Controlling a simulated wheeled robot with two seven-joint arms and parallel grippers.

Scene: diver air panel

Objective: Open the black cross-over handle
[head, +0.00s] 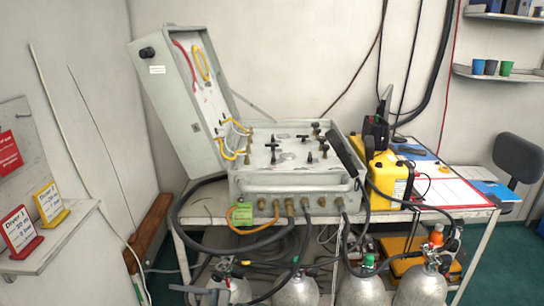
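The grey air panel box (290,184) stands on the table with its lid (180,105) swung up to the left. Several small black handles stand on its top face. One black T-shaped handle (272,149) is left of the middle, and others (309,156) are to its right. A black lever-like handle (304,137) lies flatter near the back. I cannot tell which one is the cross-over handle, as labels are too small to read. Neither of my grippers can be made out; a grey part at the bottom left edge is unclear.
A bar runs along the panel's front, with hoses (270,238) below it. A yellow case (388,185) stands close on the right. Gas cylinders (362,288) stand below in front. Small signs (20,230) stand on the left shelf. Space above the panel is clear.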

